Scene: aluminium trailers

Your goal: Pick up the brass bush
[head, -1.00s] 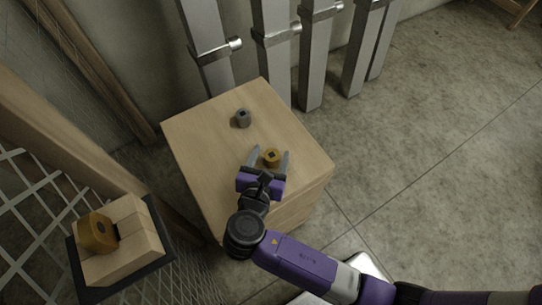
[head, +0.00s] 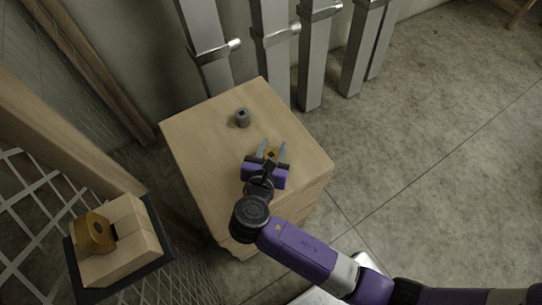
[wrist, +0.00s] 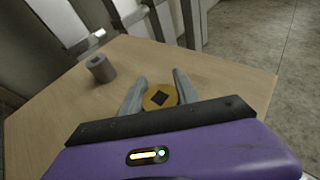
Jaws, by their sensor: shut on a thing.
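The brass bush (head: 272,154) is a short golden cylinder with a dark square hole in its top. It stands on the wooden cabinet top (head: 205,125). My gripper (head: 271,147) is around it, with one grey finger on each side, and is shut on it. In the wrist view the bush (wrist: 152,100) sits between the two fingers (wrist: 158,92), its lower part hidden by the gripper body. I cannot tell any gap between bush and wood.
A grey bush (head: 242,118) stands behind and to the left on the same top. Aluminium posts (head: 272,50) lean behind the cabinet. Floor to the right is clear.

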